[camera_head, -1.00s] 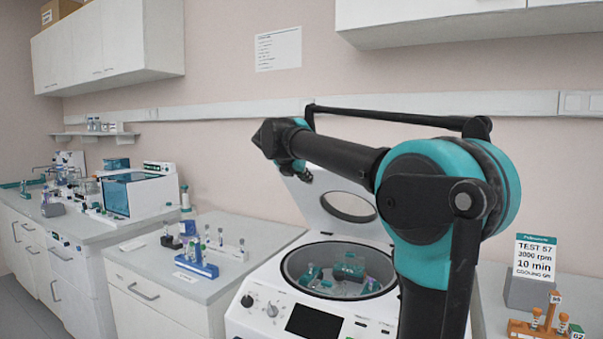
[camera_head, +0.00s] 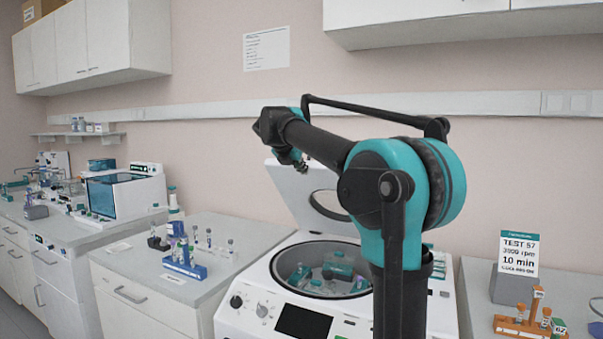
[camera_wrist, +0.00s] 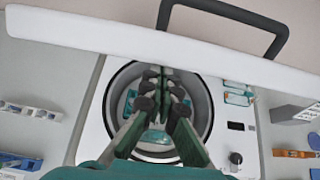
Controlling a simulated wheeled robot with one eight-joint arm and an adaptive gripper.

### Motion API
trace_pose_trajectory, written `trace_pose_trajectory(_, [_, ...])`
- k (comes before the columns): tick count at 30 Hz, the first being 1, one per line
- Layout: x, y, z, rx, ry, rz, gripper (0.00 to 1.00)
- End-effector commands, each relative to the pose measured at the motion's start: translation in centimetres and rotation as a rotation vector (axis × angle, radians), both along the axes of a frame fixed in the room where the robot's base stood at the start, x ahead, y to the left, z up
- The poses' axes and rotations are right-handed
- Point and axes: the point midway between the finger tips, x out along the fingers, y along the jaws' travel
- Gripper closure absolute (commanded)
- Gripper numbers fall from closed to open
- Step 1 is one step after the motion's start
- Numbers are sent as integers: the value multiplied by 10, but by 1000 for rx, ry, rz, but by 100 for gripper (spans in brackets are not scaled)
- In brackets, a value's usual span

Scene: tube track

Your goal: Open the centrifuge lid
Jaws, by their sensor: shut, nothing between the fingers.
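The white centrifuge (camera_head: 245,310) stands on the bench, with its dark screen and knobs at the front. Its lid (camera_head: 288,192) stands raised at a steep tilt, and the round bowl (camera_head: 290,284) below is exposed. Teal-capped tubes and holders show in the bowl, which is also visible in the wrist view (camera_wrist: 208,115). My gripper (camera_head: 302,167) is shut and empty, in front of the raised lid near its upper part. In the wrist view my gripper (camera_wrist: 166,78) shows over the bowl, with the lid's white edge (camera_wrist: 60,35) crossing above it. I cannot tell whether the fingers touch the lid.
A blue tube rack (camera_head: 185,265) stands on the counter at left. Wall cupboards (camera_head: 420,22) hang above. My arm hides part of the lid and the centrifuge's right side.

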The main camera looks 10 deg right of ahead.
Motion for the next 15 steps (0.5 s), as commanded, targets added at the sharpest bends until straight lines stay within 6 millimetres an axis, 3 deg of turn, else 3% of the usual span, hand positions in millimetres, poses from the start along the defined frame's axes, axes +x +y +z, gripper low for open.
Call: trace_pose_trajectory(15, [62,-44,62,64,84,-1,100])
